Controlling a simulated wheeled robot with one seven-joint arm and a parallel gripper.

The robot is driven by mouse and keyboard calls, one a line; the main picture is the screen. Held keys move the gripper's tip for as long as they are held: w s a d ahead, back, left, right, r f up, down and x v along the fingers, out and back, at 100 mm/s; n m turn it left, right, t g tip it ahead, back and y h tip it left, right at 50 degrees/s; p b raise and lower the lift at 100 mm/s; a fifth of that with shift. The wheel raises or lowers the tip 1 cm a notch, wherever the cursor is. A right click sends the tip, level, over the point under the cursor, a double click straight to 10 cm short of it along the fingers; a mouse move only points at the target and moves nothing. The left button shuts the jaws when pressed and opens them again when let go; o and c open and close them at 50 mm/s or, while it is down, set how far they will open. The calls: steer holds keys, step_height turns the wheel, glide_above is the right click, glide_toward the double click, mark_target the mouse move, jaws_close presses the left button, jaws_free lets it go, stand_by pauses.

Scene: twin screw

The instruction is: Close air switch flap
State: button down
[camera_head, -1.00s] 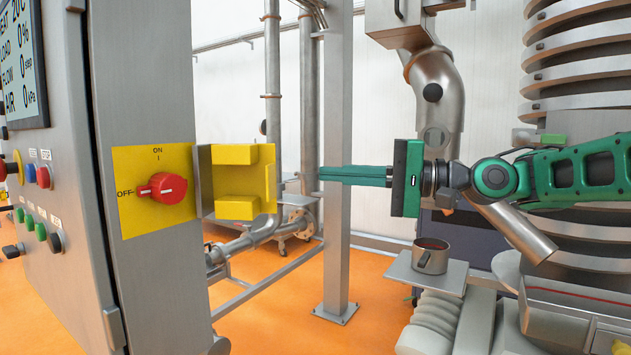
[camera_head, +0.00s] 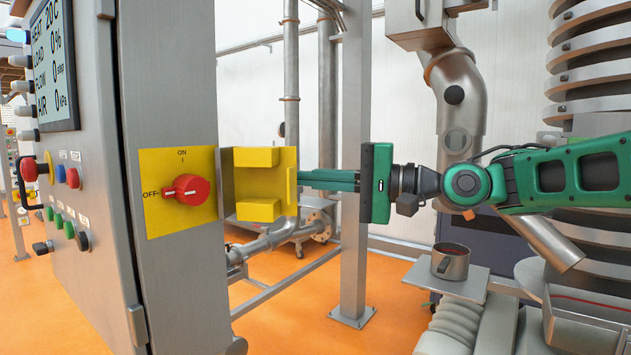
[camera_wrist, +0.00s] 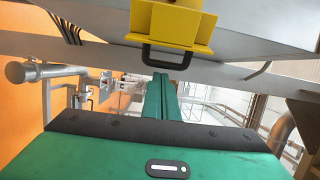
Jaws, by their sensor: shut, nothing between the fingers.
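The air switch has a yellow plate (camera_head: 165,165) with a red knob (camera_head: 186,190), its pointer toward OFF. The yellow flap (camera_head: 250,185) stands swung open to the right of the plate, so the knob is uncovered. The fingertips also show in the wrist view (camera_wrist: 160,78), close to the handle. I cannot tell whether they touch the flap.
The grey control cabinet (camera_head: 175,285) with buttons and a screen fills the left. A metal post (camera_head: 354,270) stands behind my gripper. A small pot (camera_head: 451,262) sits on a shelf at lower right. Pipes run behind the flap.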

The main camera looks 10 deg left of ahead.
steer(key=shift+s, duration=0.3)
